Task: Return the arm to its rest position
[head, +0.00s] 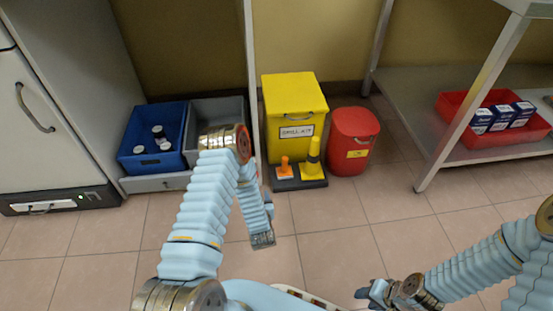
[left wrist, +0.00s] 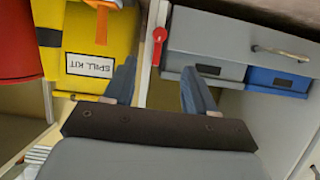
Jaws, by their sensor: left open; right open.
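My left arm (head: 192,215) rises from the bottom left, bends at a metal elbow and hangs back down, its end (head: 262,238) low over the floor. In the left wrist view my left gripper (left wrist: 158,88) is open, its two blue-grey fingers apart with nothing between them. My right arm (head: 478,262) comes in from the right edge. My right gripper (head: 372,294) is low at the bottom, small and partly cut off; it is open, and I see nothing held in it.
A yellow spill kit bin (head: 294,105) and a red bin (head: 352,142) stand by the wall. A blue crate (head: 128,159) with dark bottles and a grey crate (head: 217,112) are at left. A metal shelf (head: 412,100) holds a red tray (head: 475,140) with boxes.

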